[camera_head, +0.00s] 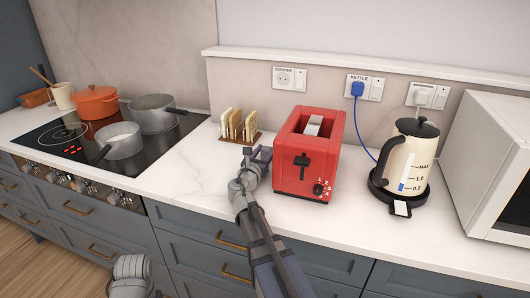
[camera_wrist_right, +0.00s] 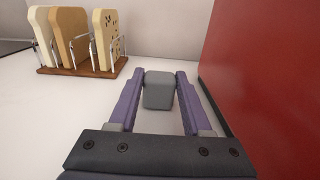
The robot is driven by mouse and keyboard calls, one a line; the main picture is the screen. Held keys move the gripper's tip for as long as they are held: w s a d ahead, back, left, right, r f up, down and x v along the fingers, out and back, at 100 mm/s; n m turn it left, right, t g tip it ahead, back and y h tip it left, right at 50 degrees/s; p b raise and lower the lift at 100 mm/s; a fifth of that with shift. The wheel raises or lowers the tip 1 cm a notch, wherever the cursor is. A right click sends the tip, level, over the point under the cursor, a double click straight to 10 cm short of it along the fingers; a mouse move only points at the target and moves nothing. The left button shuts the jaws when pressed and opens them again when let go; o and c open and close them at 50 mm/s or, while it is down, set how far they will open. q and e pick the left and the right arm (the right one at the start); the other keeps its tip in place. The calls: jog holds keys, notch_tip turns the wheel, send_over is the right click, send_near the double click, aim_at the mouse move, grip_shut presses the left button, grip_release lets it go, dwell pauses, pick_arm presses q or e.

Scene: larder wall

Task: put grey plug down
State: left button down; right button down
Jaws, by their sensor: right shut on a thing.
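My right gripper (camera_head: 257,155) is low over the white counter, between the toast rack and the red toaster. In the right wrist view its two purple fingers (camera_wrist_right: 160,98) are shut on the grey plug (camera_wrist_right: 159,90), a small rounded block at the fingertips. I cannot tell whether the plug touches the counter. In the head view the plug cannot be made out. My left arm shows only as a grey part (camera_head: 132,276) at the bottom edge; its gripper is not in view.
The red toaster (camera_head: 308,155) stands close to the right of my right gripper. The toast rack (camera_head: 240,136) is just behind. A kettle (camera_head: 405,160) and a microwave (camera_head: 495,165) stand further right. The wall has a toaster socket (camera_head: 290,79), empty. Bare counter (camera_head: 180,160) lies to the left.

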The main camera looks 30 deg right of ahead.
jog(key=shift+c, duration=1.7)
grip_release()
jog(key=shift+r, duration=0.1)
jog(key=shift+r+p, duration=0.25)
jog(key=shift+p, duration=0.15)
jog(key=shift+r+p, duration=0.55)
jog(key=shift+r, duration=0.05)
jog(key=v, duration=1.2)
jog(key=shift+f+b, duration=0.35)
